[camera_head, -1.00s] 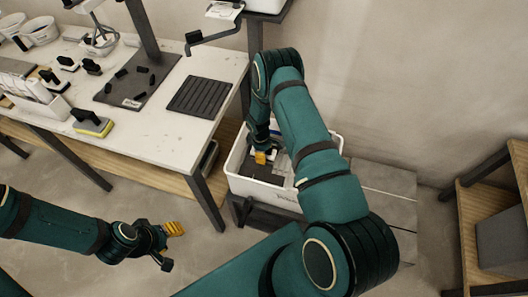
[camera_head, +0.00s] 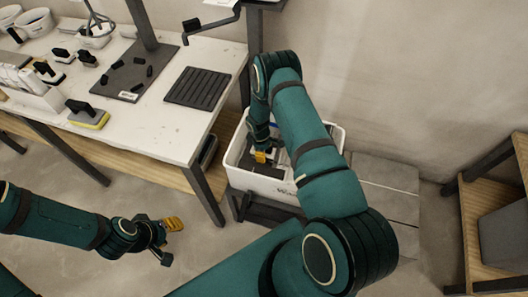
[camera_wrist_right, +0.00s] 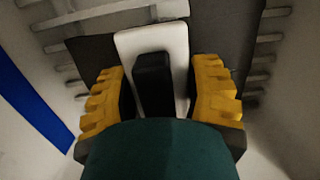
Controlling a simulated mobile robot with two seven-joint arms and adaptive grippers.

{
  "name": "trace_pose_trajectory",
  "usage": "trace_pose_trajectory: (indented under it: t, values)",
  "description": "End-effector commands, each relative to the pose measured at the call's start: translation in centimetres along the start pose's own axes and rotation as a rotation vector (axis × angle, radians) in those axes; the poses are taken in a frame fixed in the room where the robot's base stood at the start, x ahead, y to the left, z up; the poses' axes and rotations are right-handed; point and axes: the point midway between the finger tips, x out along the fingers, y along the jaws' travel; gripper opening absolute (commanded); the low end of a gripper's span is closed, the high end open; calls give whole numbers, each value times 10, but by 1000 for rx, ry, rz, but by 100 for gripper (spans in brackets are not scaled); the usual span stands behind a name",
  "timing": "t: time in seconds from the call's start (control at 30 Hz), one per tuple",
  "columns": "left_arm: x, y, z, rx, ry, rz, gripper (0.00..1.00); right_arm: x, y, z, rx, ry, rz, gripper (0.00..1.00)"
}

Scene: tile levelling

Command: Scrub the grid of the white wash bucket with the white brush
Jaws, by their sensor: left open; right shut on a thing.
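The white wash bucket (camera_head: 270,183) stands low beside the table, right of it, with my right arm reaching down into it. My right gripper (camera_head: 262,156) is inside the bucket. In the right wrist view my right gripper (camera_wrist_right: 160,90) is shut on the black handle of the white brush (camera_wrist_right: 180,38). The grid (camera_wrist_right: 268,62) shows as bars on both sides of the brush, under it. Whether the bristles touch the grid is hidden. My left gripper (camera_head: 170,242) is open and empty in front of the table, well away from the bucket.
The worktable (camera_head: 160,130) holds a black ribbed mat (camera_head: 198,87), a yellow-and-black sponge float (camera_head: 88,114), a dark board with small black pieces (camera_head: 135,75) and several other tools. A wooden shelf (camera_head: 480,215) stands at the right. A blue strip (camera_wrist_right: 32,105) shows at left in the wrist view.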

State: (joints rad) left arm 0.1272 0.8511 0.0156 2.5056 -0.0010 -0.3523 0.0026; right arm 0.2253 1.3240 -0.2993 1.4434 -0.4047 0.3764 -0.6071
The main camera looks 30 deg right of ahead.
Motion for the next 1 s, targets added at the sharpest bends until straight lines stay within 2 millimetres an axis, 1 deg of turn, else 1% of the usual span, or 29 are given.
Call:
trace_pose_trajectory:
  t: [0.1,0.47,1.0]
  values:
    - [3,-1,0,0,0,0,47,1,0,0,0,1,0,9]
    - [3,-1,0,0,0,0,47,0,0,0,0,0,0,9]
    - [10,-4,1,0,0,0,47,7,0,-1,0,0,0,9]
